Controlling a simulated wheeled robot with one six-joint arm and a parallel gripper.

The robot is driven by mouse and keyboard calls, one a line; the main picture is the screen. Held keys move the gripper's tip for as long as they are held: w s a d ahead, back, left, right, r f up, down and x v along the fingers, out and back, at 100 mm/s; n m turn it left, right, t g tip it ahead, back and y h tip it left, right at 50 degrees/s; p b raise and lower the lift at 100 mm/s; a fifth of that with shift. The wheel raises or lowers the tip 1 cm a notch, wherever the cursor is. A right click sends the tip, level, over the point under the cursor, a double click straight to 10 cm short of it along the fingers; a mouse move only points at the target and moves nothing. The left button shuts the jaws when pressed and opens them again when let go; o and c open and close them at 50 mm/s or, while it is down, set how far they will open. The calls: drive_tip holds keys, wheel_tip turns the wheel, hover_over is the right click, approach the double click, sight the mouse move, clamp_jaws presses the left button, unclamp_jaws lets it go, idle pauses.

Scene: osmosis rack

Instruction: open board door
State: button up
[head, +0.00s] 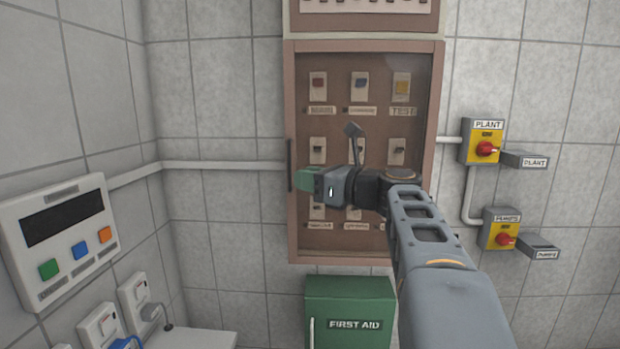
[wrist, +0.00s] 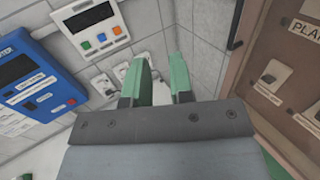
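The board (head: 362,255) is a brown-framed cabinet on the tiled back wall, with a see-through door that looks shut over rows of switches. Its dark upright handle (head: 290,166) is on the door's left edge; in the wrist view the handle (wrist: 236,30) shows at the upper right. My gripper (head: 305,179) has green fingers and is in front of the board's left edge, close to the handle in the head view. In the wrist view my gripper (wrist: 160,72) has its fingers apart with nothing between them, and the handle is outside them, to the right.
A green first aid box (head: 349,310) is below the board. Yellow plant (head: 482,141) and pumps (head: 500,229) switches are to the right. A white panel with coloured buttons (head: 65,240) is on the left wall, and a blue meter (wrist: 35,75) shows in the wrist view.

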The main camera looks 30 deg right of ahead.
clamp_jaws()
drive_tip(key=shift+c, duration=2)
unclamp_jaws()
drive_tip(key=o, duration=0.4)
drive_tip(key=shift+s+d, duration=0.1)
drive_tip(key=b+v, duration=0.2)
drive_tip(key=v, duration=1.1)
drive_tip(key=shift+s+b, duration=0.3)
drive_tip(key=shift+b, duration=0.05)
